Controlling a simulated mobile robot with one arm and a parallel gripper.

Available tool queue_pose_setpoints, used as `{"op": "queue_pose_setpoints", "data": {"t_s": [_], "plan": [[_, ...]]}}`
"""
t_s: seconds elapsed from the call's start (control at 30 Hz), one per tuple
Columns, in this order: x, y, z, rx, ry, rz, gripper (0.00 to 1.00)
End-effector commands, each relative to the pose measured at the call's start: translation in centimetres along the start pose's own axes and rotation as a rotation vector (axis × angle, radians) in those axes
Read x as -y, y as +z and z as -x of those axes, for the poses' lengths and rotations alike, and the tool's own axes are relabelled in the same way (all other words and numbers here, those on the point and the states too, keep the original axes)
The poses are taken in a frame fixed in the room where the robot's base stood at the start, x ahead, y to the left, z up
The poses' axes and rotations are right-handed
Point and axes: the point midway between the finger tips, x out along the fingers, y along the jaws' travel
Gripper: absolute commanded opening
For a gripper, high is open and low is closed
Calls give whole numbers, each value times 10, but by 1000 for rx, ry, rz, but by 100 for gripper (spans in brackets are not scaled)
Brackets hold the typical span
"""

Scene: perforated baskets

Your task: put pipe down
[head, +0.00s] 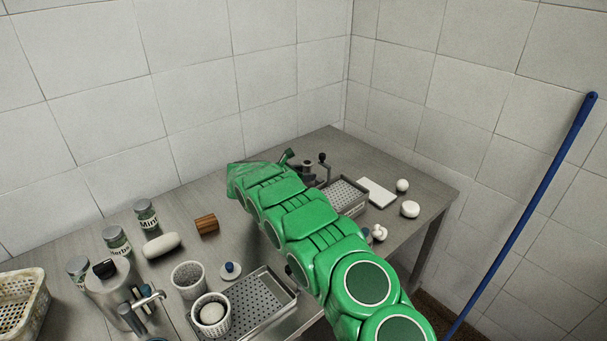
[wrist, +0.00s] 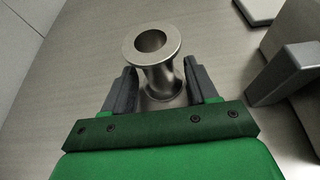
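The pipe (wrist: 152,43) is a grey metal piece with a round, hollow flange at its top, a narrower neck and a lower flange. In the wrist view it stands on the grey worktop between the dark fingers of my gripper (wrist: 160,80). The fingers are apart, one on each side of the pipe. A narrow gap shows at the left finger; the right finger is very close to the pipe. The bottom of the pipe is partly hidden by my gripper. In the head view my green arm covers much of this area, and I cannot make out the pipe clearly.
A perforated tray (head: 352,190), a white slab (head: 376,193) and white round pieces (head: 410,209) lie right of my arm. Jars (head: 147,214), a wooden block (head: 206,224), white cups (head: 188,278) and another perforated tray (head: 262,305) stand left. Tiled walls close off the back.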

Motion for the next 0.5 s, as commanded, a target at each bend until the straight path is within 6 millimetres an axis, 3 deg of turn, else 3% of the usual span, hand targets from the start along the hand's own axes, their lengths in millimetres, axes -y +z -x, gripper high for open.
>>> {"op": "queue_pose_setpoints", "data": {"t_s": [0.27,0.5], "plan": [[0,2,4,0,0,0,58],[-2,4,41,1,4,-2,58]]}}
